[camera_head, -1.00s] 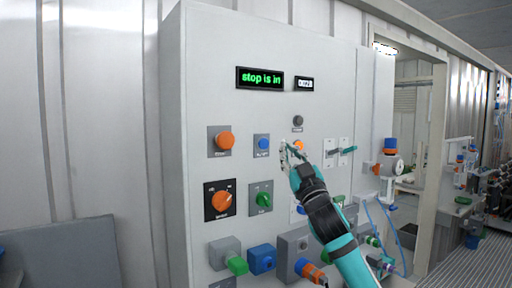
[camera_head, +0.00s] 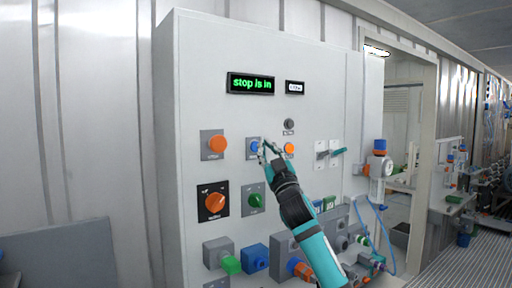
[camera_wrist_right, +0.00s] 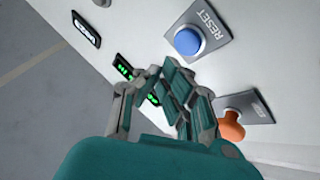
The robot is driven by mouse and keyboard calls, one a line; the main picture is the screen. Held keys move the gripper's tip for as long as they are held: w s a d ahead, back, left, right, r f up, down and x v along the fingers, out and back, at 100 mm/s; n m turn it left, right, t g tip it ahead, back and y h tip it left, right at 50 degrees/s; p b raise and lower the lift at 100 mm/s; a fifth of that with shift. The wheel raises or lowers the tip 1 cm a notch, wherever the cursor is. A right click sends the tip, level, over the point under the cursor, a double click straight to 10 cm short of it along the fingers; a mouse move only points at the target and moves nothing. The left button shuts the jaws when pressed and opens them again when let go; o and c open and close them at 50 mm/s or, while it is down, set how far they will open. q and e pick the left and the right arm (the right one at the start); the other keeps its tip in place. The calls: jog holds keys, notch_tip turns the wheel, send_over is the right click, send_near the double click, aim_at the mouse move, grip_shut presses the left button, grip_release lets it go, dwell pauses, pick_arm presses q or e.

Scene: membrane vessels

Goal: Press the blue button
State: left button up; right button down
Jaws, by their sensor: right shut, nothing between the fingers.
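The blue button (camera_head: 255,146) sits on a small grey plate on the front of the pale control cabinet. In the right wrist view the blue button (camera_wrist_right: 188,41) is round, and its plate reads RESET. My right gripper (camera_head: 267,148) is shut and empty, with its tips close to the button's right side and partly over its plate. In the wrist view the gripper's fingertips (camera_wrist_right: 170,70) are just below the button; I cannot tell whether they touch it. My left gripper is not in view.
An orange button (camera_head: 217,144) is left of the blue one, another orange button (camera_head: 289,149) right. An orange knob (camera_head: 215,203) and green knob (camera_head: 256,200) are below. A display (camera_head: 251,84) reads "stop is in". Connectors line the cabinet's lower part.

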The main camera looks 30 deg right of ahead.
aim_at(256, 147)
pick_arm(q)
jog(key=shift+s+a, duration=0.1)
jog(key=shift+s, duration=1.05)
pick_arm(e)
jog(key=shift+w+a, duration=0.1)
jog(key=shift+w, duration=0.75)
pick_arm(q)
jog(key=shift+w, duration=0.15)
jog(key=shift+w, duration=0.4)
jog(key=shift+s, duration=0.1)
pick_arm(e)
jog(key=shift+w, duration=0.15)
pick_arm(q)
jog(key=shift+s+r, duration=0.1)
pick_arm(e)
jog(key=shift+w, duration=0.35)
